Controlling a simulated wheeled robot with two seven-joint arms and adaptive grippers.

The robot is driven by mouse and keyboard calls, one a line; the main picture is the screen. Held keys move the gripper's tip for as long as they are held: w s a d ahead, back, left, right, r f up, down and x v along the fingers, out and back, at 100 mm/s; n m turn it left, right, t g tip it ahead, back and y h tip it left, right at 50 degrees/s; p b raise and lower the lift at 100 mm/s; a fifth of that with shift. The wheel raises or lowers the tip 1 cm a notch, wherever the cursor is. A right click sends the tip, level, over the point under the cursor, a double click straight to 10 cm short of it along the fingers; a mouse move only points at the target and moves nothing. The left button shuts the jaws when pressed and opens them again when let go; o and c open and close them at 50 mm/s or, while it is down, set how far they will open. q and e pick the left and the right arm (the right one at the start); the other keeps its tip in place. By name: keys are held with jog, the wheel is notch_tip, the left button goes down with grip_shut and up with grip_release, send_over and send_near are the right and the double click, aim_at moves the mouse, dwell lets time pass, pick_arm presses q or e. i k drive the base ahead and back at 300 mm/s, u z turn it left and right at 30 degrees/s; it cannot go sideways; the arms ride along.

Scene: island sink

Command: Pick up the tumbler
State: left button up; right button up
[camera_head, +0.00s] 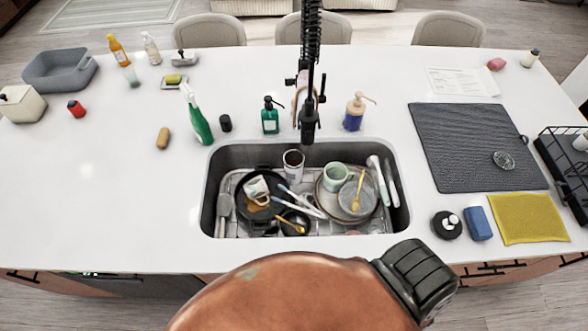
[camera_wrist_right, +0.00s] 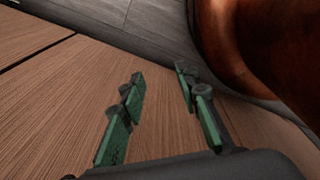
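A tall, pale cup with a dark inside, which looks like the tumbler (camera_head: 293,165), stands in the sink (camera_head: 213,160) near its back wall, left of the tap. A pale green mug (camera_head: 335,177) is to its right and a patterned mug (camera_head: 257,190) on a dark pan to its lower left. My right gripper (camera_wrist_right: 160,80) shows only in the right wrist view; its green-padded fingers are apart with nothing between them. It faces wood-grained panels, away from the cup. My left gripper is not in view.
The sink also holds plates (camera_head: 357,195), brushes and utensils. The black tap (camera_head: 309,120) rises behind it. Soap bottles (camera_head: 270,116) and a spray bottle (camera_head: 196,117) stand behind the sink.

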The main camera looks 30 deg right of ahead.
aim_at(293, 160)
jog(key=z, duration=1.4)
